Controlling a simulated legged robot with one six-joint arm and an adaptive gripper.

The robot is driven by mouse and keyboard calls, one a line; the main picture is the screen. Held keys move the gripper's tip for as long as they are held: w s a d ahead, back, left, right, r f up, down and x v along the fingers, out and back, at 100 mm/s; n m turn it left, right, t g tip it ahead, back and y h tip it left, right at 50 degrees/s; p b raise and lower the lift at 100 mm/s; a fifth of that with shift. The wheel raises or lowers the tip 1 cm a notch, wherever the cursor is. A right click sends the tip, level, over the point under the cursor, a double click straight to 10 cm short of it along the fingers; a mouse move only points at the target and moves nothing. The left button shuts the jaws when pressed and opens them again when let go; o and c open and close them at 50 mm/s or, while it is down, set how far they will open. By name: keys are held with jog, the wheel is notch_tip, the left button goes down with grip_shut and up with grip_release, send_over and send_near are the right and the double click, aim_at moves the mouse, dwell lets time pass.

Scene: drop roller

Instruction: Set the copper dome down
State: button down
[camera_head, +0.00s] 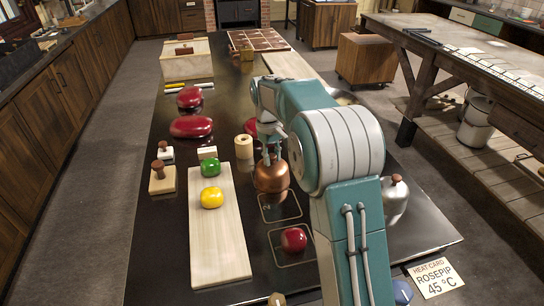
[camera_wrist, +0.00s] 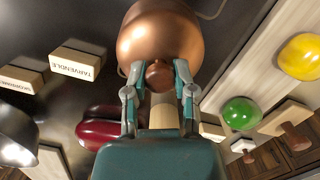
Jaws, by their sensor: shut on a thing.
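The copper dome (camera_head: 271,178) is a rounded metal cover with a brown knob (camera_wrist: 159,76) on top. My gripper (camera_head: 268,152) is shut on the knob, with one finger on each side of it in the wrist view (camera_wrist: 160,80). The dome hangs below the gripper, near the far edge of a thin outlined square (camera_head: 280,207) on the dark table (camera_head: 170,225). I cannot tell whether its rim touches the table. In the wrist view the dome (camera_wrist: 160,35) fills the top middle.
A red piece (camera_head: 293,240) lies in a nearer outlined square. A pale board (camera_head: 218,250) at left carries green (camera_head: 210,167) and yellow (camera_head: 212,198) pieces. A silver dome (camera_head: 394,200) stands at right, partly behind my arm. A pale wooden cylinder (camera_head: 244,147) stands left of my gripper.

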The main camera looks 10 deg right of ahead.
jog(key=shift+c, duration=2.2)
grip_release()
jog(key=shift+f, duration=0.1)
notch_tip(320, 180, up, 12)
jog(key=w+f, duration=0.1)
jog(key=s+r+m+t, duration=0.1)
jog(key=s+r+t, duration=0.1)
jog(key=s+r, duration=0.5)
jog(key=s+f+m+t, duration=0.1)
jog(key=s+f, duration=0.3)
jog(key=s, duration=0.9)
jog(key=s+f+m+t, duration=0.2)
jog(key=s+f+t, duration=0.1)
jog(key=s, duration=1)
jog(key=shift+s+a+f+m+t+y, duration=0.3)
jog(key=shift+s+f+t, duration=0.1)
jog(key=shift+f, duration=0.45)
jog(key=shift+w, duration=0.1)
